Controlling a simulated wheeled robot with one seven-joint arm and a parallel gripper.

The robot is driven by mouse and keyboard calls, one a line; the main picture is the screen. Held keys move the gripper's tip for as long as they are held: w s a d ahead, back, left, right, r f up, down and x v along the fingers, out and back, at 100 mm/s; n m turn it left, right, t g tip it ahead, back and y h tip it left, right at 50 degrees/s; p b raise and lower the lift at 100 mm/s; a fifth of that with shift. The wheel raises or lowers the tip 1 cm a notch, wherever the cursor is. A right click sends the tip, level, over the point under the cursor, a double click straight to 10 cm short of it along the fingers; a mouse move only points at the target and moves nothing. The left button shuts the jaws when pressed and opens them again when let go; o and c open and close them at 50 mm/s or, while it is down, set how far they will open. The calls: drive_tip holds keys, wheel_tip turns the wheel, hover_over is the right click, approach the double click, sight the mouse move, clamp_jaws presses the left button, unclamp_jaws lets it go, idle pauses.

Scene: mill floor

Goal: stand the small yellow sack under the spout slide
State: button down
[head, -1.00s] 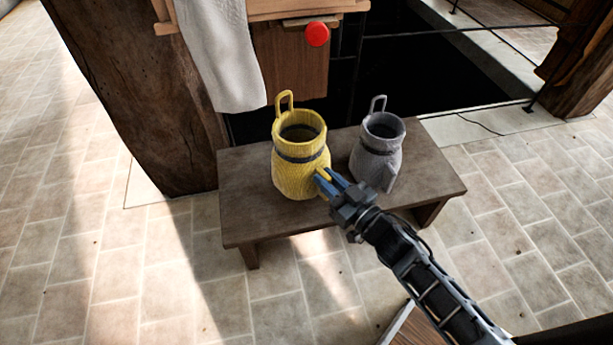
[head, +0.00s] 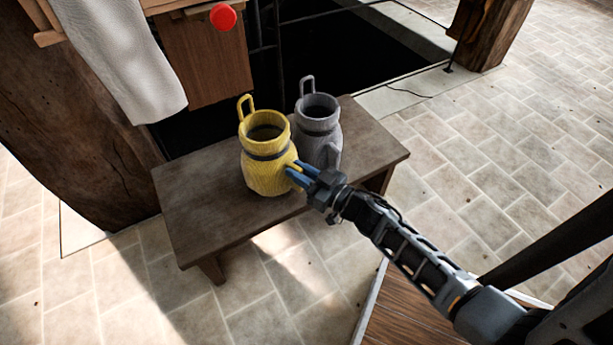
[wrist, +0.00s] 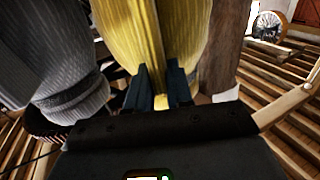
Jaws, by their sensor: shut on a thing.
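The small yellow sack (head: 266,172) has an open mouth, a dark band round its neck and a loop at the back. It is upright at the bench; I cannot tell whether its base touches the bench top. My gripper (head: 298,174) is shut on a ridge at the sack's near right side. In the wrist view the fingers (wrist: 160,84) pinch this ridge on the yellow sack (wrist: 140,32). The wooden spout slide (head: 207,65) with a red knob (head: 223,16) is behind the bench, up and left of the sack. A white cloth (head: 130,50) hangs left of it.
A grey sack (head: 318,128) stands close behind and right of the yellow one; it also shows in the wrist view (wrist: 62,60). The bench (head: 205,215) is bare at its left. A thick wooden post (head: 75,130) stands left. A dark railed opening lies behind.

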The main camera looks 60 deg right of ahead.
drive_tip(key=shift+w+d+f+b, duration=0.2)
drive_tip(key=shift+w+d+b, duration=0.3)
drive_tip(key=shift+w, duration=1.5)
drive_tip(key=shift+w+d+f+b, duration=0.25)
drive_tip(key=shift+w+b, duration=0.5)
drive_tip(key=shift+w, duration=1.2)
drive_tip(key=shift+w+d+f+b, duration=0.15)
drive_tip(key=shift+w+d+b, duration=0.4)
drive_tip(key=shift+w, duration=1.45)
drive_tip(key=shift+f+b, duration=0.5)
drive_tip(key=shift+f, duration=0.3)
drive_tip(key=c, duration=0.9)
unclamp_jaws()
drive_tip(key=shift+a, duration=0.1)
drive_tip(key=shift+s+a+p, duration=0.25)
drive_tip(key=shift+s+p, duration=0.15)
drive_tip(key=shift+s, duration=0.85)
drive_tip(key=shift+s+a+p, duration=0.25)
drive_tip(key=shift+s+p, duration=0.1)
drive_tip(key=shift+s, duration=0.95)
drive_tip(key=shift+s+a+p, duration=0.25)
drive_tip(key=shift+s+p, duration=0.15)
drive_tip(key=shift+s, duration=0.85)
